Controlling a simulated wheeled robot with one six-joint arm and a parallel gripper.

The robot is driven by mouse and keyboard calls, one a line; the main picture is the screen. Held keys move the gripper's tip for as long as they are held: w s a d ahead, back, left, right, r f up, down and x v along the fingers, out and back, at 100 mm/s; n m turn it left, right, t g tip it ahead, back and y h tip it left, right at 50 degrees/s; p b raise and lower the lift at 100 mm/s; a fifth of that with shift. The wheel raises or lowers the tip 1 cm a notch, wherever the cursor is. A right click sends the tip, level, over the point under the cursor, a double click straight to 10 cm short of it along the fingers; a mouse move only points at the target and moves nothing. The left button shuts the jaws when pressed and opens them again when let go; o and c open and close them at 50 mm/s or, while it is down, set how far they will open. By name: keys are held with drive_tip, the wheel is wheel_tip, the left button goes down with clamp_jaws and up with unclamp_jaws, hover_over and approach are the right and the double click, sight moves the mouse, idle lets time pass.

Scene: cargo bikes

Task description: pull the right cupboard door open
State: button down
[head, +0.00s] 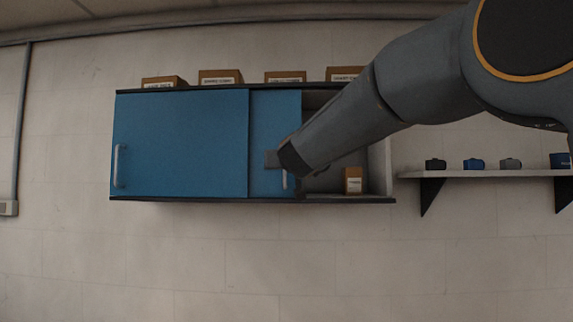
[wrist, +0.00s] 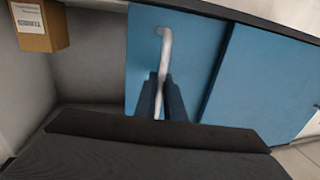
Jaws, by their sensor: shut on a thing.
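The blue right cupboard door (head: 262,125) is a sliding panel. It stands partly behind the left blue door (head: 180,145), and the right part of the cupboard is open. The right door also shows in the wrist view (wrist: 195,60), with its pale bar handle (wrist: 165,50) upright near its edge. My gripper (wrist: 161,97) is shut on this handle, with one dark finger on each side of it. In the head view my arm hides part of the opening and the upper part of the handle (head: 285,180).
A small cardboard box (head: 353,181) stands inside the open right part, close to the side wall. Several labelled boxes (head: 220,77) stand on the cupboard's top. A shelf (head: 480,174) with small items is on the wall to the right.

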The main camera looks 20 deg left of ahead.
drive_tip(key=c, duration=1.8)
unclamp_jaws()
drive_tip(key=shift+c, duration=0.2)
drive_tip(key=shift+s, duration=0.1)
drive_tip(key=b+v, duration=0.1)
drive_tip(key=v, duration=0.6)
drive_tip(key=shift+s+b, duration=0.3)
drive_tip(key=shift+b, duration=0.1)
drive_tip(key=shift+d+f, duration=0.1)
